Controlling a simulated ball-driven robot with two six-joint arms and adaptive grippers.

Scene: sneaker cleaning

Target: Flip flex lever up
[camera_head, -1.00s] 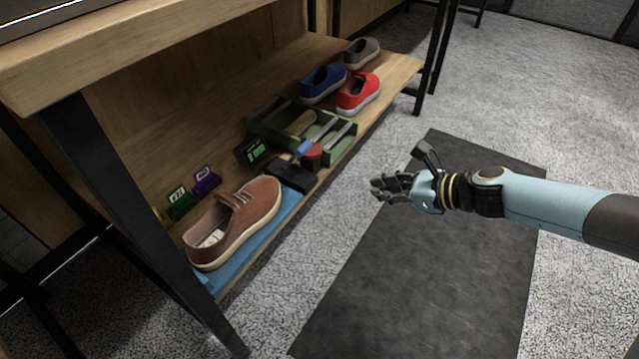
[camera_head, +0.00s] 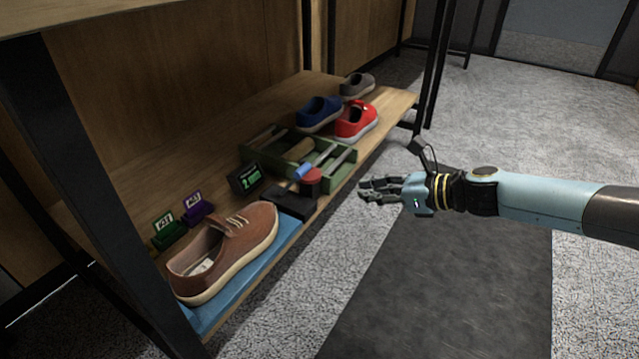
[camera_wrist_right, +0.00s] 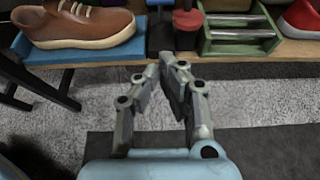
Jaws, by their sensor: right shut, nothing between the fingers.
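A small black device (camera_head: 292,202) stands on the shelf between the brown shoe and a green tray. A blue piece (camera_head: 302,171), possibly the lever's handle, and a red knob (camera_head: 312,182) show at it. I cannot tell how the lever is set. In the right wrist view the black device (camera_wrist_right: 160,36) and the red knob (camera_wrist_right: 187,20) are just beyond my fingertips. My right gripper (camera_head: 364,190) is shut and empty in front of the shelf, apart from the device. It also shows in the right wrist view (camera_wrist_right: 166,68). My left gripper is out of view.
A brown shoe (camera_head: 232,249) rests on a blue mat (camera_head: 262,272). The green tray (camera_head: 335,170) holds grey bars. Blue (camera_head: 318,114), red (camera_head: 356,122) and grey (camera_head: 357,84) shoes stand farther back. A black display (camera_head: 245,179) stands behind the device. The floor before the shelf is clear.

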